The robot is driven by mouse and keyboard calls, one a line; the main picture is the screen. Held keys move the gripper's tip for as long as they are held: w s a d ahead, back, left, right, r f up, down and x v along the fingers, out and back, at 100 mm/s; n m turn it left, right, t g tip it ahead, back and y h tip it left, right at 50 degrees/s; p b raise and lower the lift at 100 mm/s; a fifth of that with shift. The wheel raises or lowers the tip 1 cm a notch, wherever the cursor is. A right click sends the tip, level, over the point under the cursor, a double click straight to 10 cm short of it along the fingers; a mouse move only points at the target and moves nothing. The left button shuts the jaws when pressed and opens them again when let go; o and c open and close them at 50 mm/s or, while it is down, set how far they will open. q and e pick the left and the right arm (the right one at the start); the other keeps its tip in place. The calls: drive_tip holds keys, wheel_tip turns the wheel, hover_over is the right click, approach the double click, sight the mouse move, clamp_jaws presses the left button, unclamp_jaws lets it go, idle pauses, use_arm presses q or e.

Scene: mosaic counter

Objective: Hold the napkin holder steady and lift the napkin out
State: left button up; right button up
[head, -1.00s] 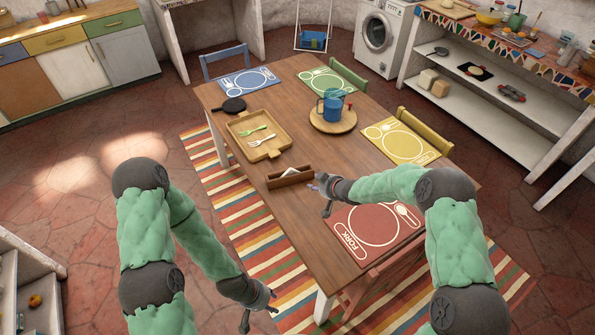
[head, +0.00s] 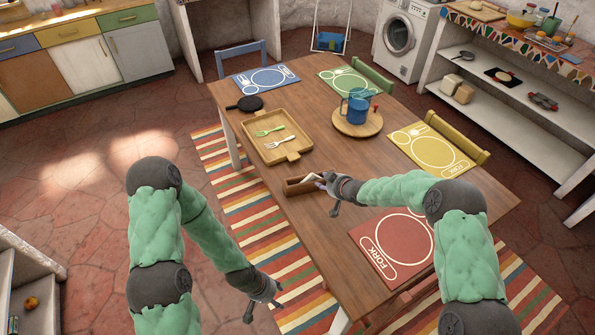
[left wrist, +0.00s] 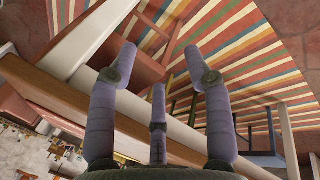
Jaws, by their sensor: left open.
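The napkin holder (head: 295,187) is a low brown wooden box near the front left edge of the table. A pale napkin (head: 309,179) stands in it, its top showing above the rim. My right gripper (head: 328,196) is at the holder's right end, close to the napkin; its fingers look spread, and whether they touch the holder or napkin I cannot tell. My left gripper (head: 265,302) is open and empty, off the table's left side over the striped rug. It also shows in the left wrist view (left wrist: 158,70), with nothing between its fingers.
The table's left edge lies between my left gripper and the holder.

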use_arm(q)
drive_tip(key=w+m, duration=0.4)
drive_tip(key=w, duration=1)
wheel_tip(320, 180, up, 16)
drive_tip(key=m, duration=1.9)
hover_over(284, 183)
drive_tip(key=s+d, duration=0.1)
drive_tip(key=s, duration=0.1)
drive_tip(key=shift+s+d+f+y, duration=0.15)
drive_tip(key=shift+s+y, duration=0.05)
drive_tip(key=shift+y, duration=0.1)
drive_tip(key=m, duration=0.2)
drive_tip(key=w+r+m+y, duration=0.1)
drive_tip(key=m, duration=0.2)
drive_tip(key=shift+w+r+m+y, duration=0.2)
drive_tip(key=shift+r+m+y, duration=0.05)
drive_tip(key=shift+m+y, duration=0.05)
drive_tip(key=f+m, duration=0.1)
drive_tip(key=f, duration=0.2)
drive_tip(key=f+m+y, duration=0.1)
drive_tip(key=f+m, duration=0.1)
drive_tip(key=f, duration=0.1)
drive_tip(key=a+f+m, duration=0.1)
drive_tip(key=f, duration=0.2)
drive_tip(key=shift+w+f+m+g+y, duration=0.1)
drive_tip(key=shift+w+m+g+y, duration=0.2)
drive_tip(key=shift+w+m, duration=0.1)
clamp_jaws()
